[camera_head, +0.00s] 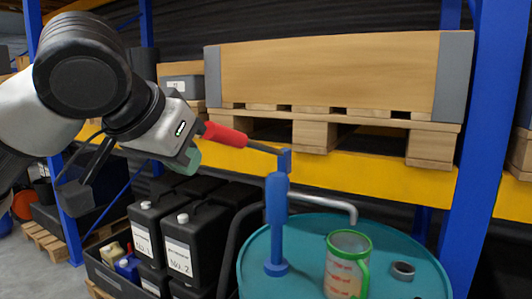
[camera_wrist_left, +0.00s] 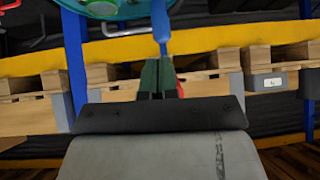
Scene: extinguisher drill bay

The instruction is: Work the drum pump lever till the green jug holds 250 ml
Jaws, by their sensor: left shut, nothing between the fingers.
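The blue drum pump (camera_head: 277,220) stands upright on the teal drum (camera_head: 263,284). Its lever has a red grip (camera_head: 225,135) that points left, roughly level. My left gripper (camera_head: 190,157) is shut and empty at the outer end of the red grip; I cannot tell whether it touches. In the left wrist view its green fingers (camera_wrist_left: 157,80) are together, with a sliver of red grip (camera_wrist_left: 180,89) beside them. The clear green-rimmed jug (camera_head: 346,266) with red marks stands on the drum, below the end of the grey spout (camera_head: 325,200). Its liquid level is unclear. My right gripper is out of view.
A dark ring-shaped cap (camera_head: 403,270) lies on the drum, right of the jug. Black canisters (camera_head: 185,240) stand left of the drum. Behind is a rack with blue posts (camera_head: 490,130), a yellow beam (camera_head: 380,177) and a large wooden crate (camera_head: 330,75) on a pallet.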

